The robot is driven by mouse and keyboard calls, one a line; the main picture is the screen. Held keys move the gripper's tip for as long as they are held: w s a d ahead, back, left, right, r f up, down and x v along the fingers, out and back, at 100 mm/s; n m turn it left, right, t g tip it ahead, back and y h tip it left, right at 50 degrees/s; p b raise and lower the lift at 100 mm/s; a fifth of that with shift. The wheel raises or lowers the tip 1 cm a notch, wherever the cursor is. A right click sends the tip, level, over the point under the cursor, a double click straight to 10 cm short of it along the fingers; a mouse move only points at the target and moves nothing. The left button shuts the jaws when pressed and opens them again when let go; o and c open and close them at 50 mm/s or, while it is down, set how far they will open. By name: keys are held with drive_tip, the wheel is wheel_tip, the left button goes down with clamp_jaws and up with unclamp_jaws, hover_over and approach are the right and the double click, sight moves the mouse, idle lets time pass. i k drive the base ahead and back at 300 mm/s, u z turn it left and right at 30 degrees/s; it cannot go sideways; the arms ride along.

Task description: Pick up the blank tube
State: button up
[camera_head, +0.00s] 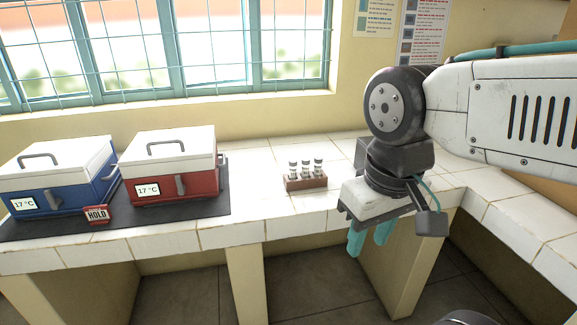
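Three small tubes (306,168) with light and dark bands stand upright in a brown rack (306,184) on the white tiled counter. They are too small to tell which one is blank. My gripper (369,239) is to the right of the rack and nearer to the camera, over the counter's front edge in the picture. Its two teal fingers point down with a gap between them. It is open and nothing shows between the fingers.
A blue box (62,180) and a red box (172,168), both with white lids and 17 °C displays, stand on a dark mat (217,204) at left. A red HOLD sign (96,215) leans by the blue box. Bare counter (254,184) lies between mat and rack.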

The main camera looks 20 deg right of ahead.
sight(305, 161)
drive_tip(key=z, duration=0.35)
drive_tip(key=i, duration=0.95)
drive_tip(key=z, duration=0.6)
